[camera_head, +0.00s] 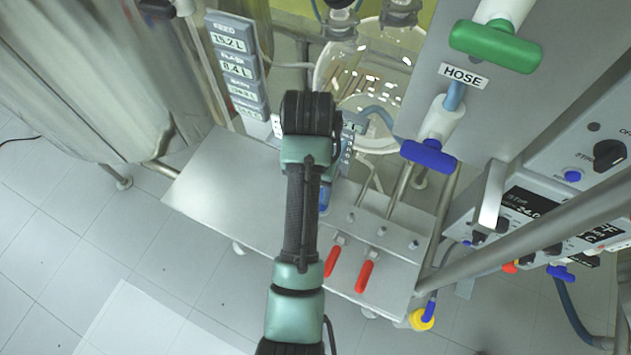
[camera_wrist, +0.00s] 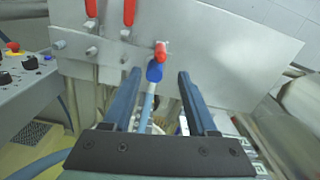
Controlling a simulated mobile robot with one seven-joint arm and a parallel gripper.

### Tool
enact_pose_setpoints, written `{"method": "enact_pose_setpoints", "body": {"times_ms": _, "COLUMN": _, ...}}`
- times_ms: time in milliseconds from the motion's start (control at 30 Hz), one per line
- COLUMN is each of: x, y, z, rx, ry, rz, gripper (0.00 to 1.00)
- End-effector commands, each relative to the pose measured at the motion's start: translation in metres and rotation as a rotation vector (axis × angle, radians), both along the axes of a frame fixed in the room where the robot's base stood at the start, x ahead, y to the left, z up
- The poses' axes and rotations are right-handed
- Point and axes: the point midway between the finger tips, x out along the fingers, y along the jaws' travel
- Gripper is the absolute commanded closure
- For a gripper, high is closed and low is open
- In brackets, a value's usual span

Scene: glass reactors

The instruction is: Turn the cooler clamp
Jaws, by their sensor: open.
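In the wrist view, a small clamp-like piece with a blue body (camera_wrist: 154,73) and a red end (camera_wrist: 161,50) sits at the upper middle, with a pale hose (camera_wrist: 148,103) below it. I cannot tell for sure that it is the cooler clamp. My gripper (camera_wrist: 160,76) is open, its two dark blue fingers apart, one on each side of the blue piece in the picture. A gap shows on both sides; the depth between fingertips and piece is unclear. In the head view my arm covers most of this spot.
A metal shelf (camera_head: 225,190) carries red valve handles (camera_head: 365,276). A blue handle (camera_head: 428,156) and a green handle (camera_head: 495,46) stick out near the HOSE label (camera_head: 463,75). A glass vessel (camera_head: 335,75) stands behind. Open tiled floor (camera_head: 60,250) lies left.

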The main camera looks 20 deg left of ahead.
Motion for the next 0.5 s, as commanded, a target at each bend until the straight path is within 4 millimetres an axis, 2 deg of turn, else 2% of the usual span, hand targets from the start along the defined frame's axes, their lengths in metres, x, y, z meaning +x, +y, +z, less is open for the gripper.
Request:
{"method": "enact_pose_setpoints", "body": {"times_ms": 267, "x": -0.002, "y": 0.000, "z": -0.042, "rx": -0.002, "ry": 0.007, "rz": 0.000, "gripper": 0.42}}
{"method": "enact_pose_setpoints", "body": {"times_ms": 500, "x": -0.001, "y": 0.000, "z": -0.092, "rx": -0.001, "ry": 0.004, "rz": 0.000, "gripper": 0.42}}
